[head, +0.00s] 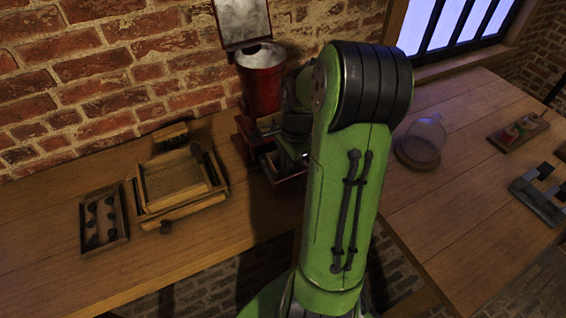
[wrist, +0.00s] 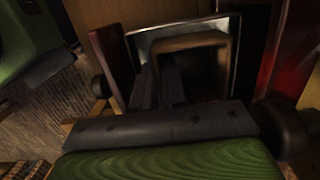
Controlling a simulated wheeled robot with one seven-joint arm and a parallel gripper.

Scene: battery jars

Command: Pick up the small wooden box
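The small wooden box (wrist: 192,42) shows in the wrist view as a brown, open-topped frame inside a pale metal-edged recess. My gripper (wrist: 158,80) is at its left side, with two dark fingers close together. One finger seems to be outside the left wall and the other inside it. The shadow hides whether they touch the wood. In the head view my gripper (head: 292,152) is down at the base of the red machine (head: 261,85), and my green arm hides most of that spot. I cannot make out the box clearly there.
Left on the wooden bench are a tray of dark lumps (head: 104,219), a wooden frame (head: 176,184) and a brush (head: 170,134). A glass dome (head: 424,142) and small racks (head: 520,130) stand to the right. The brick wall is close behind the machine.

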